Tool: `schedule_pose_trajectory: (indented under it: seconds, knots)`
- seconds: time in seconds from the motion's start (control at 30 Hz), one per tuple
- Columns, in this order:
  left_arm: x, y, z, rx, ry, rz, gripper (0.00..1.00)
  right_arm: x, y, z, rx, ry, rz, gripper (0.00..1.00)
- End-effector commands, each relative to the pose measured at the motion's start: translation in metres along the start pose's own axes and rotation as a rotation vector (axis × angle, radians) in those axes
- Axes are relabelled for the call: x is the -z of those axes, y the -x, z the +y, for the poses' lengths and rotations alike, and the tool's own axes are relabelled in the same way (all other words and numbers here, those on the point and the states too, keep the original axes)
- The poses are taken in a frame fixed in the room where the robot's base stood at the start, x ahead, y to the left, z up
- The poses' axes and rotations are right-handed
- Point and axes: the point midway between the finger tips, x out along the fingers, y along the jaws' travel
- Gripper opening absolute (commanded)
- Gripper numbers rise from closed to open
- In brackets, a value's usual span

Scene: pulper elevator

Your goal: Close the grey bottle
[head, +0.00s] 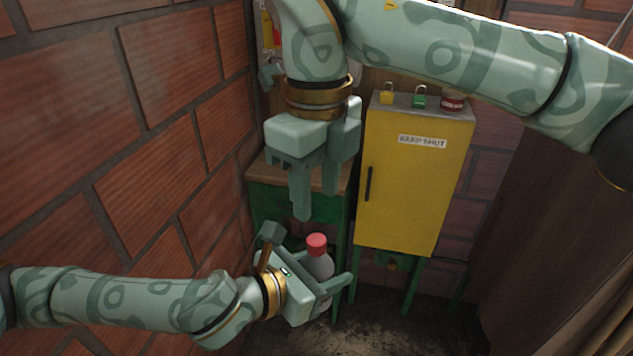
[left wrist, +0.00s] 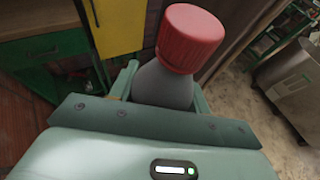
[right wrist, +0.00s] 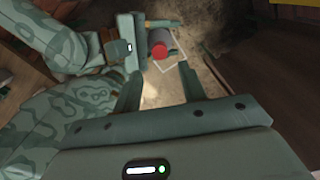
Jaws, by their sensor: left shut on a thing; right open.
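The grey bottle (head: 320,265) with a red cap (head: 317,243) on its top is held by my left gripper (head: 335,290). In the left wrist view the bottle (left wrist: 163,88) stands between the fingers, and the red cap (left wrist: 191,38) sits on its neck. I cannot tell how tightly the cap sits. The bottle's lower part is hidden by the gripper. My right gripper (head: 312,205) is open and empty, above the bottle with its fingers pointing down. In the right wrist view the red cap (right wrist: 159,50) shows beyond the fingertips, apart from them.
A brick wall (head: 150,120) borders the left.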

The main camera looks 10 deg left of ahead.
Motion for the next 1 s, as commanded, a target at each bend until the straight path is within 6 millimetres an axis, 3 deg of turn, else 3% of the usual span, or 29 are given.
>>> schedule_pose_trajectory:
  seconds: [0.5,0.9,0.93,1.0]
  knots:
    - [-0.001,0.0,0.0,0.0,-0.001,-0.001,0.0,0.0,-0.069,0.0,-0.003,0.0,0.001,0.41]
    - [-0.001,0.0,0.0,0.0,-0.001,-0.001,0.0,0.0,-0.077,0.0,0.0,-0.001,0.0,0.41]
    - [-0.001,0.0,0.0,0.0,-0.001,-0.001,0.0,0.0,-0.077,0.0,0.0,-0.001,0.0,0.39]
    - [-0.001,0.0,0.0,0.0,-0.001,-0.001,0.0,0.0,-0.077,0.0,-0.001,-0.001,0.0,0.19]
